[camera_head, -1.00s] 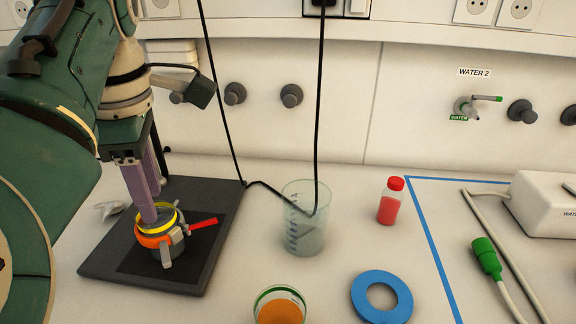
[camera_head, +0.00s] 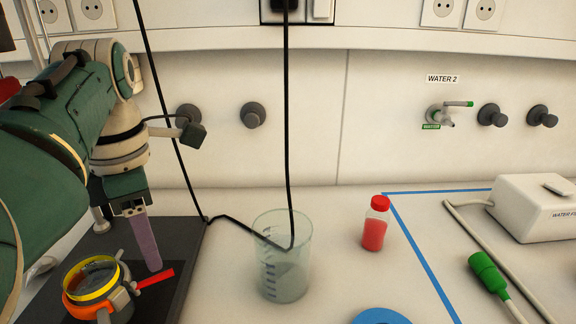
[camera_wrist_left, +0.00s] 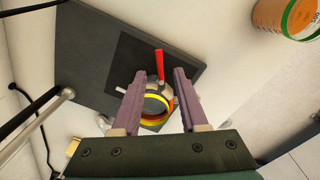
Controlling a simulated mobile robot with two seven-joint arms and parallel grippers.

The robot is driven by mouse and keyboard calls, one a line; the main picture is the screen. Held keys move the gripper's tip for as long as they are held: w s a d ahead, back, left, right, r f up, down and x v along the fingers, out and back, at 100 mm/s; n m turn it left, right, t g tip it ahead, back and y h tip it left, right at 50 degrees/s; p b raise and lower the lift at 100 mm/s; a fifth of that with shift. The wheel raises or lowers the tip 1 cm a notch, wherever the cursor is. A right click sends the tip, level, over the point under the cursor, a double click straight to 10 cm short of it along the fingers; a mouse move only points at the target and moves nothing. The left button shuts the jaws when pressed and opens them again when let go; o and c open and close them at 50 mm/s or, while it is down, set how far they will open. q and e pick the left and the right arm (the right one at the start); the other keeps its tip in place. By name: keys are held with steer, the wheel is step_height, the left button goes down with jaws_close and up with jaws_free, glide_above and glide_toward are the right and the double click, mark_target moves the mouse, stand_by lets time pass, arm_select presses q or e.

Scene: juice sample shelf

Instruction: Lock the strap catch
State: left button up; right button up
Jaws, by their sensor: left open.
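A small round pot (camera_head: 92,282) with a yellow rim stands on a black plate (camera_head: 172,300). An orange strap (camera_head: 78,300) goes around it, with a metal catch (camera_head: 118,300) and a red lever (camera_head: 155,280) sticking out to the right. My left gripper (camera_head: 151,266) is just behind and right of the pot, fingers pointing down. In the left wrist view the open fingers (camera_wrist_left: 160,82) show either side of the pot (camera_wrist_left: 153,104), and the red lever (camera_wrist_left: 160,66) points away between their tips. Contact cannot be told. My right gripper is out of view.
A glass beaker (camera_head: 283,275) stands right of the plate with a black cable (camera_head: 289,150) hanging into it. An orange-filled container (camera_wrist_left: 285,17) shows in the left wrist view.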

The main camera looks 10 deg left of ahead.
mark_target(160, 275)
arm_select(q)
steer(key=shift+a+f, duration=0.1)
steer(key=shift+f, duration=2.3)
steer(key=shift+c, duration=0.3)
jaws_close()
